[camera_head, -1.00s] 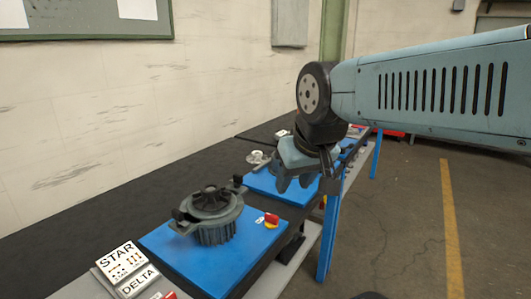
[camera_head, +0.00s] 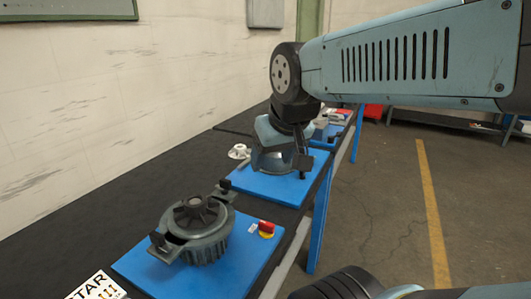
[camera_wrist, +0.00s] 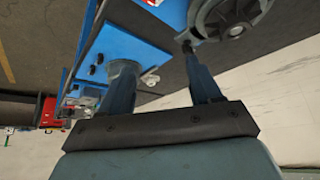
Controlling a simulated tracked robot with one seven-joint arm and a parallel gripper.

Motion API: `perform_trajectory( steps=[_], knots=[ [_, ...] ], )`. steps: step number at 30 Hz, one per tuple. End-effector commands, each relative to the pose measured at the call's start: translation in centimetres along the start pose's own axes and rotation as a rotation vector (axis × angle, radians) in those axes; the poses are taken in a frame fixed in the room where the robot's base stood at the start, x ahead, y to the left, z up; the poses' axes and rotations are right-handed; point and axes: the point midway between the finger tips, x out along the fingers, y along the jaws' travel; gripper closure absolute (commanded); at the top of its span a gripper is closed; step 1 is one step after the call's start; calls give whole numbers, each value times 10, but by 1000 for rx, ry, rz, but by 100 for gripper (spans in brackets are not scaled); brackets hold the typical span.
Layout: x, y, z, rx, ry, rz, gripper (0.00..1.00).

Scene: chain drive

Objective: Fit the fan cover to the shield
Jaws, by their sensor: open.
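The motor (camera_head: 207,250) stands upright on the near blue mat. Its dark fan (camera_head: 196,210) shows on top, inside the shield (camera_head: 165,250) with its two side lugs. A grey-blue rounded piece (camera_head: 268,163), which looks like the fan cover, is on the farther blue mat, partly hidden by my gripper (camera_head: 287,152). My gripper is open above that mat. In the wrist view my two fingers (camera_wrist: 157,65) stand apart with nothing clear between them. The grey-blue piece shows (camera_wrist: 122,66) behind one finger, and the motor's edge (camera_wrist: 222,22) is at the top right. Whether a finger touches the piece, I cannot tell.
A red-and-yellow switch (camera_head: 267,230) sits on the near mat (camera_head: 236,274) beside the motor. A small white part (camera_head: 239,152) lies left of my gripper. A STAR sign (camera_head: 97,287) is at the near edge. Dark tabletop (camera_head: 115,205) is free along the wall.

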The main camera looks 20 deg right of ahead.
Motion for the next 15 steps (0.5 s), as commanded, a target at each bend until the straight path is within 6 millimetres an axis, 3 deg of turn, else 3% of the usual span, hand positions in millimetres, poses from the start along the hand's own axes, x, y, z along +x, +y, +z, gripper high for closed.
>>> perform_trajectory(
  steps=[15],
  knots=[
    [118, 58, -126, 32, 310, 117, 33]
  ],
)
